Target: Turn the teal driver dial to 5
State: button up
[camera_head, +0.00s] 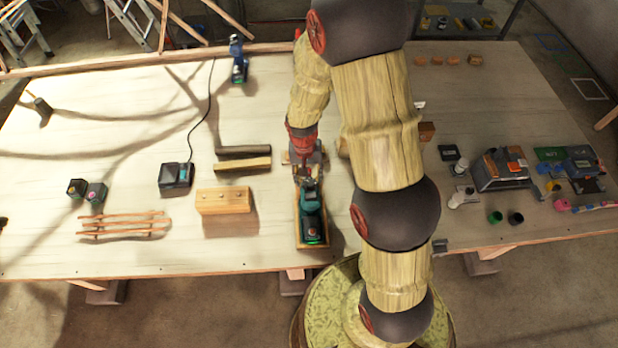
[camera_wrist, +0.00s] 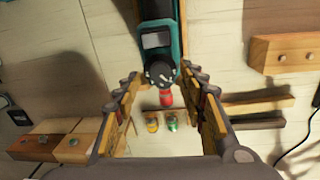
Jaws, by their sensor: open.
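The teal driver (camera_head: 311,212) lies in a wooden cradle (camera_head: 325,243) near the table's front edge. In the wrist view the teal driver (camera_wrist: 177,48) comes down from the top. Its dark round dial (camera_wrist: 160,73) with pale marks faces the camera, above a red collar (camera_wrist: 166,98). The number it is set to is too small to read. My gripper (camera_wrist: 160,80) is open, one finger on each side of the dial end, with nothing held between them. In the head view my gripper (camera_head: 304,165) is over the driver's far end, partly hiding it.
Bent laths (camera_head: 120,225) lie farther left. A grey toolbox (camera_head: 500,172) and small pots stand at right. My arm hides the table's middle.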

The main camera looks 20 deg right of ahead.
jog(key=shift+f, duration=0.95)
jog(key=shift+c, duration=1.2)
jog(key=c, duration=0.7)
grip_shut()
